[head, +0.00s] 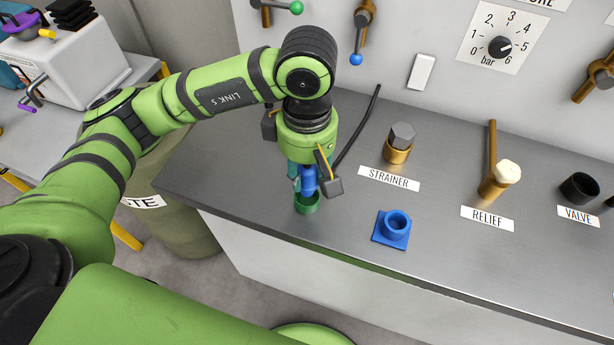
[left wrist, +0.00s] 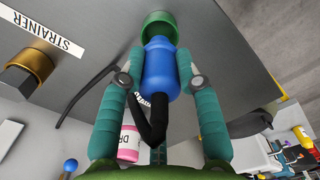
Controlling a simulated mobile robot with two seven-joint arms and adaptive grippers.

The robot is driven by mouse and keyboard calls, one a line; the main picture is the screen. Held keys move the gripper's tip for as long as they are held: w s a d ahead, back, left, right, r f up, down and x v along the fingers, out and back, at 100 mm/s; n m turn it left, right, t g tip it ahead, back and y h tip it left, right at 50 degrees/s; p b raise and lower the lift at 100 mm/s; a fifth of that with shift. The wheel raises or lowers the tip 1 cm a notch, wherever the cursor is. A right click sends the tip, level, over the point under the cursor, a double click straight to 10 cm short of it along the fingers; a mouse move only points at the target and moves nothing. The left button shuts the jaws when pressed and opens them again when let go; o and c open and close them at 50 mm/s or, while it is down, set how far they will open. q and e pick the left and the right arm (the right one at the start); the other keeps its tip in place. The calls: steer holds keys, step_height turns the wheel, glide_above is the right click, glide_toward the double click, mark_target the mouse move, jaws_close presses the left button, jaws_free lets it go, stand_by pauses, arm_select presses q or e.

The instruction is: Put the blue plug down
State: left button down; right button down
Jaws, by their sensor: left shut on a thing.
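The blue plug (head: 310,180) has a black cable, and it also shows in the left wrist view (left wrist: 160,62). My left gripper (head: 302,178) is shut on it, with teal fingers on both sides in the left wrist view (left wrist: 158,82). A green round holder (head: 306,206) stands near the counter's front edge. The plug's lower end is at the mouth of this holder, also seen in the left wrist view (left wrist: 158,24); I cannot tell how deep it sits. A blue square-based socket (head: 392,230) stands empty to the right. My right gripper is not in view.
The grey counter (head: 260,215) carries the strainer fitting (head: 399,145), the relief fitting (head: 499,180) and a black valve cup (head: 579,188). The black cable (head: 358,125) runs behind my gripper. A waste bin (head: 180,215) stands left of the counter.

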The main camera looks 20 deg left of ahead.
mark_target(307, 183)
arm_select(q)
step_height(307, 183, down, 4)
steer(key=shift+r+p, duration=0.2)
steer(key=shift+p, duration=0.35)
steer(key=shift+f+b, duration=0.2)
steer(key=shift+b, duration=0.15)
steer(key=c, duration=0.9)
jaws_free()
steer(key=shift+r, duration=0.1)
steer(key=shift+r+p, duration=0.15)
steer(key=shift+p, duration=0.15)
steer(key=shift+r, duration=0.3)
step_height(307, 183, up, 11)
steer(key=shift+r+b, duration=0.2)
steer(key=shift+b, duration=1.05)
